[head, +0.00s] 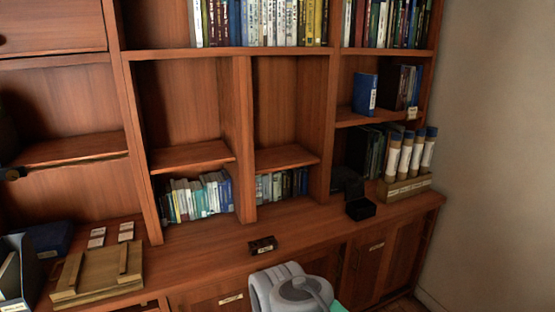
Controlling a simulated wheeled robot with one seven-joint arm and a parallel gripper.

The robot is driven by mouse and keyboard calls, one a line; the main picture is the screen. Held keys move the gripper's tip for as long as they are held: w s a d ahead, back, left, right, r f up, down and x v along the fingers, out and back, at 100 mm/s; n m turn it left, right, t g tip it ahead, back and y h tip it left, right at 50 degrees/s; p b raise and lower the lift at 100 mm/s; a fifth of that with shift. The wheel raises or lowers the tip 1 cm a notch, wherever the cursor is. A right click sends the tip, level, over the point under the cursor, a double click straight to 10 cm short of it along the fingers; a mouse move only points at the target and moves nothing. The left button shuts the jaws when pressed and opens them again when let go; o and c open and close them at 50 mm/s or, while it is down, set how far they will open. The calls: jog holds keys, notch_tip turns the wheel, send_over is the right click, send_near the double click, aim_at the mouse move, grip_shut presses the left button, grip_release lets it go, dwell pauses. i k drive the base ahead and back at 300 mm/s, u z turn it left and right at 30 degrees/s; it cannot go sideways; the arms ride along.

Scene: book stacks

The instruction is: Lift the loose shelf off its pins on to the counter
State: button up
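Several short shelves sit in the wooden bookcase, and I cannot tell which one is loose: one in the left bay (75,149), one in the second bay (190,157), one in the third bay (285,158) and one in the right bay (362,118). The second and third bay shelves are bare on top, with rows of books below them. No pins can be made out. The counter (215,250) runs along below the bays. Only a grey part of my arm shows at the bottom; my gripper is out of view.
On the counter are a wooden board with battens (98,275), small label cards (97,238), a dark labelled block (262,245), an open black box (360,208) and a rack of rolls (407,187). A blue book (365,93) stands on the right shelf. The counter between board and block is clear.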

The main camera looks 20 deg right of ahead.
aim_at(282, 158)
jog(key=z, duration=1.7)
jog(key=i, duration=1.65)
jog(key=u, duration=3.8)
